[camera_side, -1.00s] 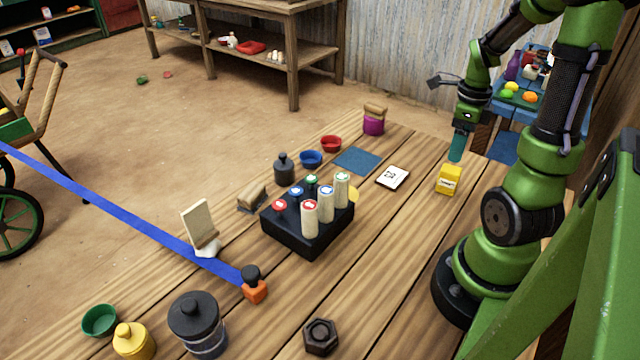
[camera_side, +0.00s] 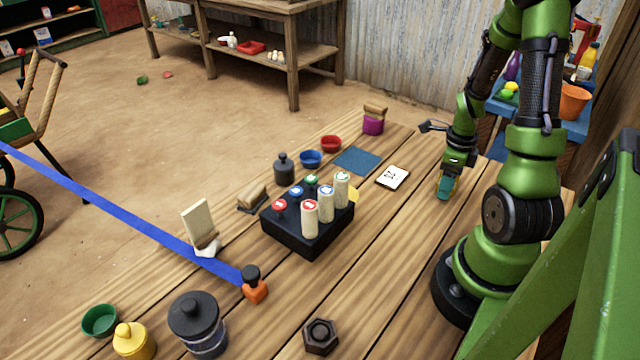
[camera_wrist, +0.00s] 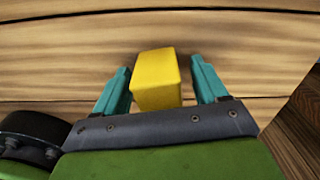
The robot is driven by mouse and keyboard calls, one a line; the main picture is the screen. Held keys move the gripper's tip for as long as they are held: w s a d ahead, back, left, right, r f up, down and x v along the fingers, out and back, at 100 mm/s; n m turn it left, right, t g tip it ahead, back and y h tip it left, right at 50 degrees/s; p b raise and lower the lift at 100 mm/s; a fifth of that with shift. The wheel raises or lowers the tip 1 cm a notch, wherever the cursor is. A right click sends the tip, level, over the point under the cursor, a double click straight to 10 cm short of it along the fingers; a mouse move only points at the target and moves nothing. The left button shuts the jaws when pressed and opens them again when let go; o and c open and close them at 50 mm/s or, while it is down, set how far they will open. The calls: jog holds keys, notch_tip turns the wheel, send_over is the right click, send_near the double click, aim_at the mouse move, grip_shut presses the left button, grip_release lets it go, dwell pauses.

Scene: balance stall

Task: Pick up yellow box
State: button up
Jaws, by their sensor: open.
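The yellow box (camera_wrist: 157,78) stands on the wooden table and lies between the two teal fingers of my gripper (camera_wrist: 161,88) in the wrist view. In the side view my gripper (camera_side: 445,188) points down close to the tabletop and hides the yellow box. The fingers are open and hold nothing.
A black block with several labelled pegs (camera_side: 308,229) stands further left. A dark hex nut (camera_side: 321,336) lies near the front. The tabletop (camera_side: 400,250) between is clear.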

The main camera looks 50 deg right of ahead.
jog(key=shift+r, duration=0.1)
jog(key=c, duration=1.1)
